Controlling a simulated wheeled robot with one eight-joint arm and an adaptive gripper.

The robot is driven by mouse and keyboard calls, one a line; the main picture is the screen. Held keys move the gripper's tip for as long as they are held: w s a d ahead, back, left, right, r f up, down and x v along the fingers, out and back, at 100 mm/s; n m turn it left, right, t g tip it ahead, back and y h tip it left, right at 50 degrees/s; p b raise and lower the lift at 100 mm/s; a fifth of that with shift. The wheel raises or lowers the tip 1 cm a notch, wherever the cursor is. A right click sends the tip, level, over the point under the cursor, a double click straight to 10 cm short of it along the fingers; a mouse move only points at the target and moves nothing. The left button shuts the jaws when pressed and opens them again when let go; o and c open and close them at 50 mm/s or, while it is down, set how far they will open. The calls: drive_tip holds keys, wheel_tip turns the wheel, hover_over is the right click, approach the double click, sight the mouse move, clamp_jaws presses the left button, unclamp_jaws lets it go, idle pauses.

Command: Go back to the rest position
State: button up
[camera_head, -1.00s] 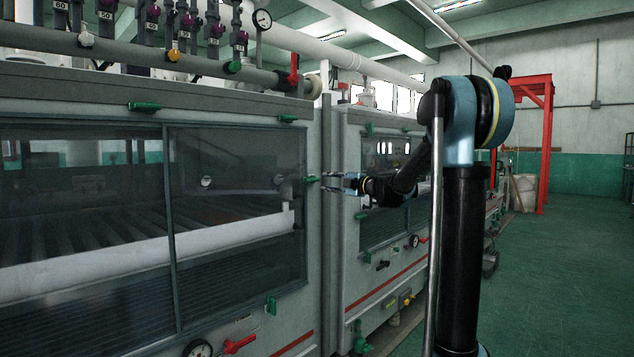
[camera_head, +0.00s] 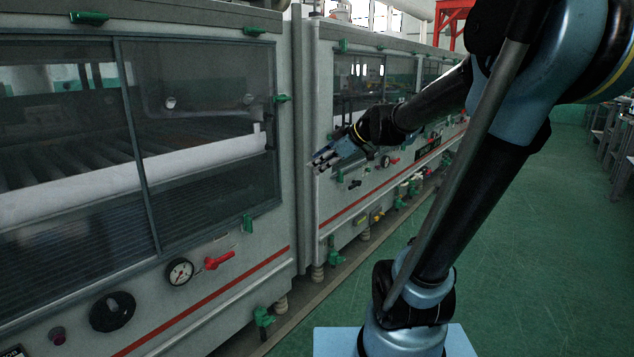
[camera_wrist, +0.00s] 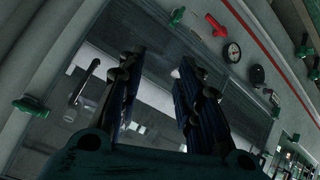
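My gripper (camera_head: 318,162) hangs in front of the grey machine line, near the joint between two cabinets, pointing left in the head view. In the wrist view its two dark finger pairs stand apart with an empty gap between them (camera_wrist: 160,68). It holds nothing. Behind the gap is a dark window of the machine, seen tilted.
The near cabinet has a large dark window (camera_head: 200,105), a red-handled valve (camera_head: 220,260) and a gauge (camera_head: 180,271). Green latches (camera_head: 247,223) stick out from it. The green floor (camera_head: 540,240) to the right is open. A rack (camera_head: 612,150) stands at the far right.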

drive_tip(key=s+d+f+m+g+h, duration=0.1)
drive_tip(key=s+d+f+m+h, duration=0.3)
drive_tip(key=s+d+f+m, duration=0.3)
drive_tip(key=s+d+f+m+g+h, duration=0.2)
drive_tip(key=s+d+f+m, duration=0.6)
drive_tip(key=s, duration=0.8)
wheel_tip(320, 180, down, 5)
drive_tip(key=d+h, duration=0.2)
drive_tip(key=d, duration=0.1)
drive_tip(key=shift+s+m+h, duration=0.3)
drive_tip(key=shift+s+h, duration=0.1)
drive_tip(key=shift+a, duration=0.1)
drive_tip(key=shift+w+f, duration=0.25)
drive_tip(key=shift+w, duration=0.25)
